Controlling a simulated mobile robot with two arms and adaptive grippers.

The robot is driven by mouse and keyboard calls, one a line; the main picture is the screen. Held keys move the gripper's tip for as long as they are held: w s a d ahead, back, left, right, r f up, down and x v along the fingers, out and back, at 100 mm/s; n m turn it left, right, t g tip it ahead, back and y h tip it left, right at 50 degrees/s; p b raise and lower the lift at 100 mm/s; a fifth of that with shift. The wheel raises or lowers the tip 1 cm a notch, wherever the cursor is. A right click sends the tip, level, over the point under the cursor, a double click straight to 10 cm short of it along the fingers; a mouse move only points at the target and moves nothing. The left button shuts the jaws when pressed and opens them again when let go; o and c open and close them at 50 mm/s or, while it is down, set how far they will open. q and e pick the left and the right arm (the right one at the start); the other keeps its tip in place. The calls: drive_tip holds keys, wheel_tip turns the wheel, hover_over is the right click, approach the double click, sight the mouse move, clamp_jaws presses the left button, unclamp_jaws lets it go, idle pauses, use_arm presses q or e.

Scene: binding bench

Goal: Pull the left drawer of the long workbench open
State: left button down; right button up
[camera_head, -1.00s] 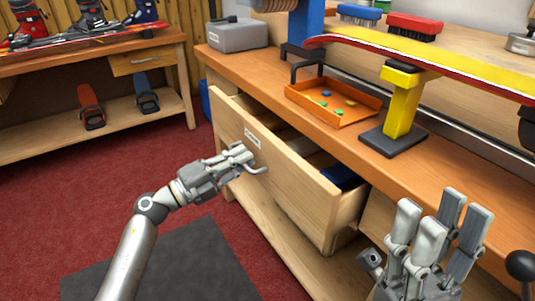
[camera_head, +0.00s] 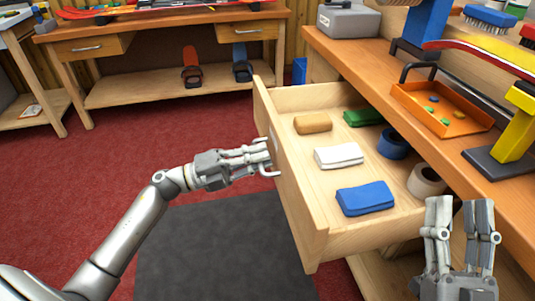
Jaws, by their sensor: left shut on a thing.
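The left drawer (camera_head: 312,221) of the long workbench (camera_head: 335,54) is pulled well out, with its inside in plain view. My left gripper (camera_head: 265,159) is shut on the handle (camera_head: 268,173) on the drawer's front, which is seen at a steep angle. Inside the drawer lie a tan block (camera_head: 313,122), a white folded cloth (camera_head: 339,156), a blue folded cloth (camera_head: 365,198), a green item (camera_head: 363,117), a blue roll (camera_head: 393,144) and a white roll (camera_head: 426,181). My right gripper (camera_head: 460,215) is open and empty, right of the drawer near the bench's front edge.
On the benchtop are a grey box (camera_head: 348,20), an orange tray (camera_head: 440,108) with small coloured pieces, and a yellow stand (camera_head: 517,125) under a ski. Another bench (camera_head: 165,20) stands at the back. Red carpet (camera_head: 140,150) and a dark mat (camera_head: 205,245) lie clear left of the drawer.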

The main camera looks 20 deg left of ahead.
idle(0.3)
use_arm(q)
drive_tip(key=c, duration=1.5)
unclamp_jaws()
drive_tip(key=v, duration=1.2)
drive_tip(key=shift+s+f, duration=0.1)
drive_tip(key=shift+s, duration=0.05)
